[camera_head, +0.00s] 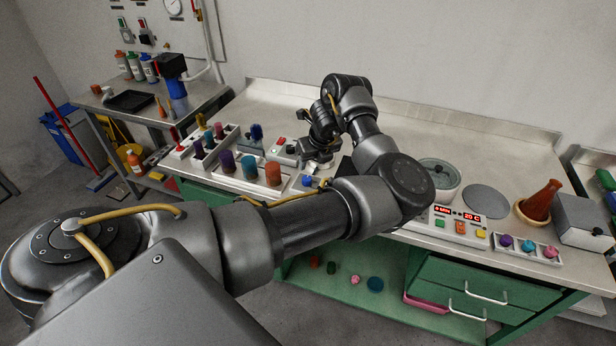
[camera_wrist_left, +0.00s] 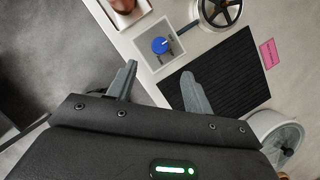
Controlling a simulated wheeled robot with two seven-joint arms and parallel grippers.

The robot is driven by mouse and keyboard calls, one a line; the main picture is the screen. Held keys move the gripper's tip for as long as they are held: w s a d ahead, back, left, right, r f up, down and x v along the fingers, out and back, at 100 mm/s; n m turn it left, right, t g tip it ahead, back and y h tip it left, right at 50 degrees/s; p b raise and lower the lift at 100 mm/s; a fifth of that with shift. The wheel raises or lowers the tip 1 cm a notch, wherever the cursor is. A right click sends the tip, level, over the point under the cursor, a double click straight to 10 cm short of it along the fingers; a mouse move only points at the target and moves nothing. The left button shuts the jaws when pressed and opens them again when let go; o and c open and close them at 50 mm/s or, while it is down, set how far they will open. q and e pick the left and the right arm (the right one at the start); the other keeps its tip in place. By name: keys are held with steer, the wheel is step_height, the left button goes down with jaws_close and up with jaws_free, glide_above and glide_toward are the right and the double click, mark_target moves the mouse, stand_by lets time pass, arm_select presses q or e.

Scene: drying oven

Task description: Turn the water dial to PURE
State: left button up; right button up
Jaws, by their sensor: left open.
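The water dial is a round blue knob (camera_wrist_left: 160,45) on a small pale square plate (camera_wrist_left: 151,59) in the left wrist view. In the head view the blue knob (camera_head: 307,181) sits at the front of the bench, just left of my forearm. Its markings are too small to read, so its setting cannot be told. My left gripper (camera_wrist_left: 160,73) is open and empty; its two fingers show on either side below the knob, apart from it. In the head view my left gripper (camera_head: 315,163) hangs over the bench behind the dial. My right gripper is not in view.
A black ribbed mat (camera_wrist_left: 222,72) lies right of the dial, with a spoked wheel (camera_wrist_left: 219,10) above it. Several coloured cylinders (camera_head: 250,167) stand left of the dial. A grey pot (camera_head: 438,178) and a control panel (camera_head: 455,224) are to the right. The bench back is clear.

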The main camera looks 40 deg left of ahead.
mark_target(307, 178)
arm_select(q)
steer(key=b+x, duration=0.3)
steer(key=x, duration=0.1)
steer(key=shift+a+f, duration=0.15)
steer(key=shift+f, duration=0.1)
steer(key=x, duration=0.5)
steer(key=shift+w+a+f, duration=0.1)
steer(key=shift+a+f, duration=0.05)
steer(key=shift+f, duration=0.05)
steer(key=shift+w+a+f, duration=0.1)
steer(key=shift+f, duration=0.3)
steer(key=c, duration=1)
steer(key=shift+o, duration=0.2)
